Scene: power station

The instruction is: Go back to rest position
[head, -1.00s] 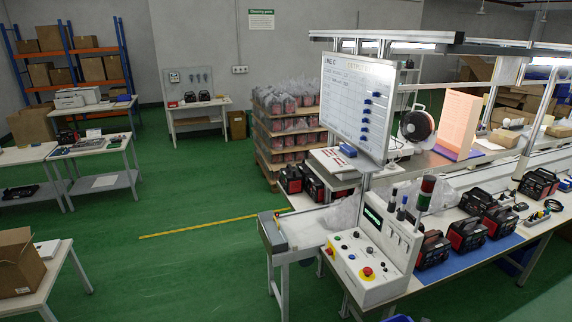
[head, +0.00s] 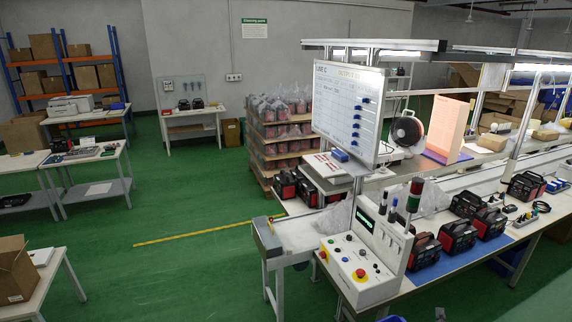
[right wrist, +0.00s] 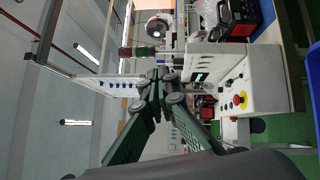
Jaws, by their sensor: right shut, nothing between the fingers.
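My right gripper (right wrist: 157,82) shows large in the right wrist view, with dark green fingers drawn together at their tips and nothing held. In that view the control box (right wrist: 240,98) with its red button lies beyond it to the right, apart from the fingers. In the head view only a small dark tip of my right gripper (head: 440,314) shows at the bottom edge, in front of the workbench. My left gripper is in neither view.
The line workbench (head: 408,284) fills the right side, carrying the control box (head: 358,262), a signal lamp (head: 415,192), a whiteboard (head: 346,112) and several black-and-red units (head: 458,238). A blue bin (right wrist: 314,75) is at the wrist view's right edge. Green floor (head: 180,270) is open at left.

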